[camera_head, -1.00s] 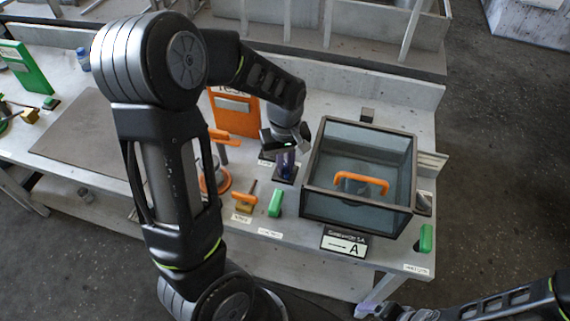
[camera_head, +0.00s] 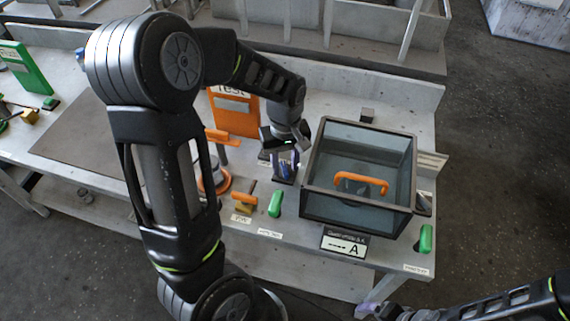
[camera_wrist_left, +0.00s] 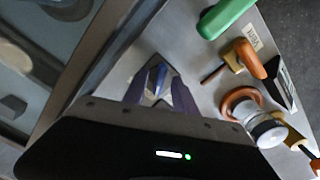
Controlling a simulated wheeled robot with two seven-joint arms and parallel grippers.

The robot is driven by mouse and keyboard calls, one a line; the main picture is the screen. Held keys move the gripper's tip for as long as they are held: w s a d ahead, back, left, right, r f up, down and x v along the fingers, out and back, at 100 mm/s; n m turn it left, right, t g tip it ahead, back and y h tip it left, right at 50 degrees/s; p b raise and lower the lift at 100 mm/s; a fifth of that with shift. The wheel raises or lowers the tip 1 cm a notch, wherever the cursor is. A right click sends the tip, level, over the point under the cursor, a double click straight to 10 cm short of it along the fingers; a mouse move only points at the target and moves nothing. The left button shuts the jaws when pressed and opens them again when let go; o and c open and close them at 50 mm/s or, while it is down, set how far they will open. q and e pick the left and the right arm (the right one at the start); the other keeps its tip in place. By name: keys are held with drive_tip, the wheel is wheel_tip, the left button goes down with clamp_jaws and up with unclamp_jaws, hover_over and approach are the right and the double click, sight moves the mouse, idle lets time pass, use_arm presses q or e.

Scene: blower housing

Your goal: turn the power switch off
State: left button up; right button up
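The likely power switch is a small dark block with a blue lever. It shows between the fingertips in the left wrist view (camera_wrist_left: 157,77), and its dark base (camera_head: 284,180) is partly hidden under my gripper in the head view. Its label is not readable, and the lever's position is unclear. My left gripper (camera_head: 286,165) points down over it. In the left wrist view its two purplish fingers (camera_wrist_left: 158,85) stand apart on either side of the lever; contact cannot be told. My right gripper (camera_head: 372,309) is low at the right, away from the switch, its opening unclear.
A clear-walled box (camera_head: 318,180) with an orange handle (camera_head: 362,183) stands right of my left gripper. Green handles (camera_head: 276,203) (camera_head: 426,238) and an orange-handled valve (camera_head: 243,203) are near the front edge. An orange test panel (camera_head: 233,112) stands behind on the left.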

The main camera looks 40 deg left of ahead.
sight(285, 168)
use_arm(q)
wheel_tip(285, 168, up, 7)
drive_tip(key=shift+r, duration=0.1)
idle(0.7)
